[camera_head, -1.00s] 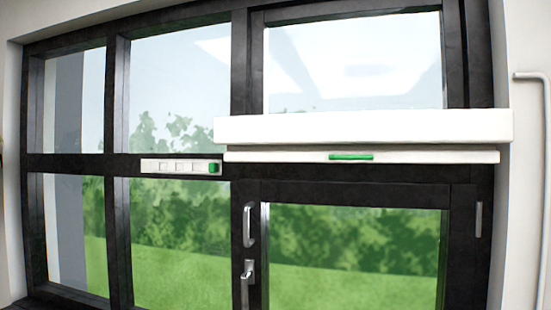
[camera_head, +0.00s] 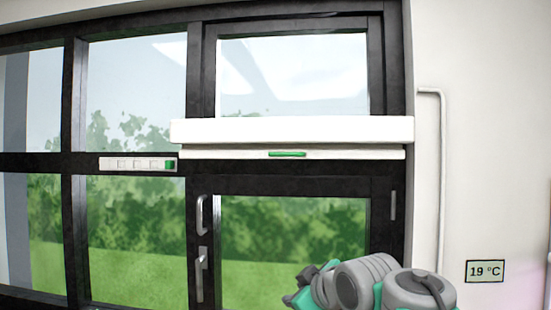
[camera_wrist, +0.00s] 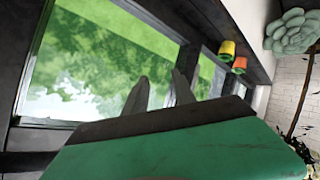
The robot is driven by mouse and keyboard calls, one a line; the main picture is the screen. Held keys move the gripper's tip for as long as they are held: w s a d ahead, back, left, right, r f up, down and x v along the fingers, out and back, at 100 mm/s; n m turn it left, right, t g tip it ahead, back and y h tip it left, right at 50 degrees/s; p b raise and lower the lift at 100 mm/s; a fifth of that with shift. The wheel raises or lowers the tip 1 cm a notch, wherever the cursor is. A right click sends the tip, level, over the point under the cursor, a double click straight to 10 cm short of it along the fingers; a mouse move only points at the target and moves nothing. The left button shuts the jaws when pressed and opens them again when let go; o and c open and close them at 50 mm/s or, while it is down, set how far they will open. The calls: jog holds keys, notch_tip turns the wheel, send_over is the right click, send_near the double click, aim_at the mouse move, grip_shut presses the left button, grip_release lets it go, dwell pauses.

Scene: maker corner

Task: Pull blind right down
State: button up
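The blind's white housing (camera_head: 292,130) runs across the right part of the window in the head view. Its white bottom bar (camera_head: 230,154) sits just below the housing, with a green grip (camera_head: 287,154) at its middle. No blind cloth shows between them. My gripper (camera_wrist: 160,77) shows in the wrist view with two grey fingers apart and nothing between them. It points along the window, and the blind is not in the wrist view. In the head view my arm is at the lower right, below the bottom bar and apart from it.
A dark window frame (camera_head: 194,100) surrounds the panes. A handle (camera_head: 201,270) juts out below the blind at left. A white strip with a green end (camera_head: 137,164) is farther left. A pipe (camera_head: 441,180) and temperature display (camera_head: 484,271) are at right. The wrist view shows pots (camera_wrist: 227,49) and a plant (camera_wrist: 293,32).

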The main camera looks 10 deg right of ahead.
aim_at(288, 155)
jog(key=w+d+r+n+t+y, duration=0.1)
jog(key=d+r+n+t+y, duration=0.15)
jog(key=r+n, duration=0.85)
jog(key=d+r+n+t+y, duration=0.1)
jog(key=r+n+t+y, duration=0.3)
jog(key=r, duration=1.3)
jog(key=shift+n+g+y, duration=0.25)
jog(key=shift+n+g, duration=0.4)
jog(key=shift+n, duration=0.25)
jog(key=p+x, duration=0.1)
jog(key=x, duration=0.2)
jog(key=p+x, duration=0.1)
jog(key=x, duration=0.3)
jog(key=shift+a, duration=0.35)
jog(key=shift+w+a+f, duration=0.1)
jog(key=shift+w+a, duration=0.1)
jog(key=shift+w, duration=0.25)
jog(key=shift+c, duration=0.5)
grip_shut()
